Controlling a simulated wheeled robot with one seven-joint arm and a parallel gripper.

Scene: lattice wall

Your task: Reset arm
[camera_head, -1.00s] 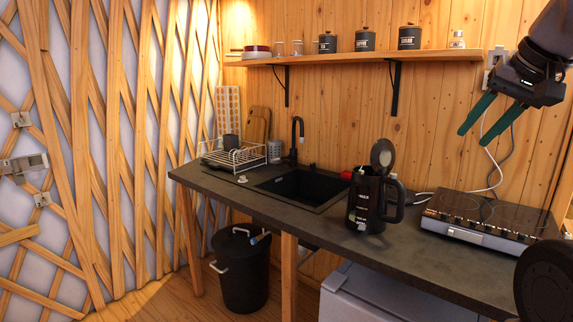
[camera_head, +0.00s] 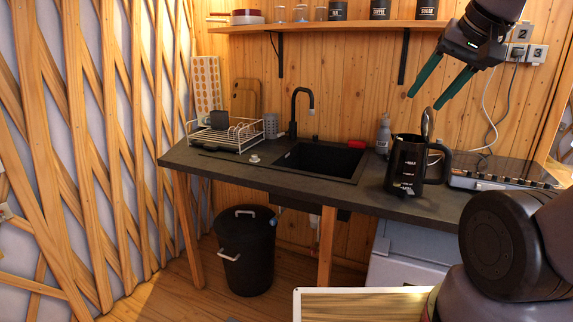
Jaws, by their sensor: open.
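My gripper (camera_head: 433,89) is at the upper right, with its two green fingers apart and nothing between them. It hangs in the air in front of the wooden wall, below the shelf's right end. A black kettle (camera_head: 405,165) with its lid raised stands on the dark counter (camera_head: 270,175), below and slightly left of the gripper. The gripper is apart from the kettle. My arm's thick dark links fill the lower right and hide part of the counter's right end.
A sink (camera_head: 318,160), a dish rack (camera_head: 235,135) and a soap bottle (camera_head: 383,133) are on the counter. A hob (camera_head: 500,172) is right of the kettle. A shelf (camera_head: 340,27) with canisters runs above. A black bin (camera_head: 245,250) stands on the floor. A wooden-topped surface (camera_head: 360,305) shows at the bottom.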

